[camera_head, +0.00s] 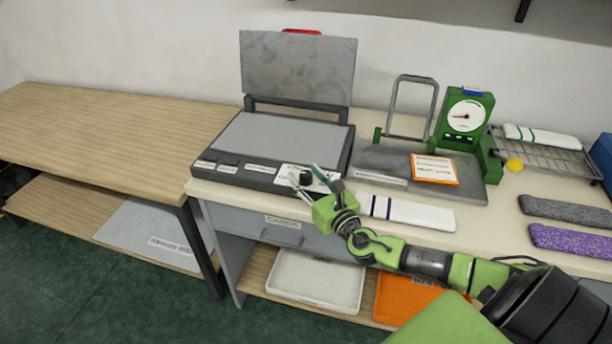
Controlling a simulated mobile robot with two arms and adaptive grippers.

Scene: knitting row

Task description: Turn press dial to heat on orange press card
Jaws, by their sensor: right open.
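The flat press (285,135) stands open on the bench, its grey lid (297,68) raised at the back. Its black dial (305,177) sits on a white panel at the front right corner. My right gripper (307,184) is open at this dial, with its fingers near either side of the knob. I cannot tell whether they touch it, and the dial's setting is too small to read. The orange-bordered press card (435,169) lies on a grey plate to the right; its text is unreadable. My left gripper is not in view.
A green gauge (466,115) and a metal frame (409,107) stand behind the card. A white striped strip (407,212) lies at the bench front, near my right arm. Grey (565,212) and purple (572,241) strips lie at right. The wooden table (105,125) at left is clear.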

